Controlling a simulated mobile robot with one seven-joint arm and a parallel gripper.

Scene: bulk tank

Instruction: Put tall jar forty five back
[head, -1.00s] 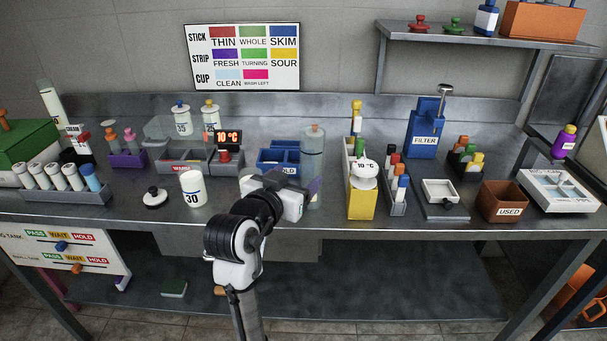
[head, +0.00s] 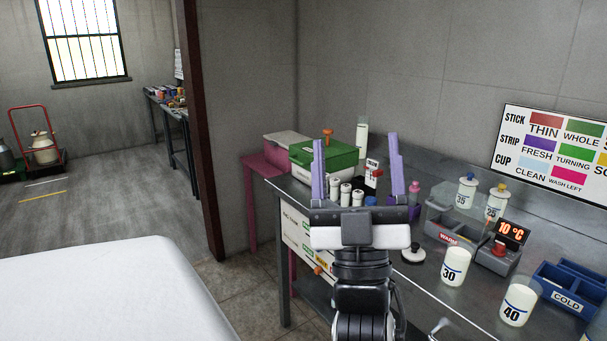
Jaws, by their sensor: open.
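No jar clearly reads 45. Two capped white jars stand at the back of the steel bench: one with a blue cap (head: 467,190), reading 35, and one with a yellow cap (head: 496,203) whose number I cannot read surely. A jar marked 30 (head: 455,266) and a jar marked 40 (head: 518,302) stand further forward. A tall white container (head: 362,136) stands at the bench's far left end; no number shows on it. My gripper (head: 355,140) is open and empty, its purple fingers pointing up in the picture, left of the jars.
The WARM tray (head: 447,238), the 10 °C display (head: 511,233) and the blue COLD tray (head: 566,300) crowd the bench. A green box (head: 325,155) and several small white bottles are behind my gripper. A white rounded surface (head: 100,300) fills the lower left; open floor lies beyond.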

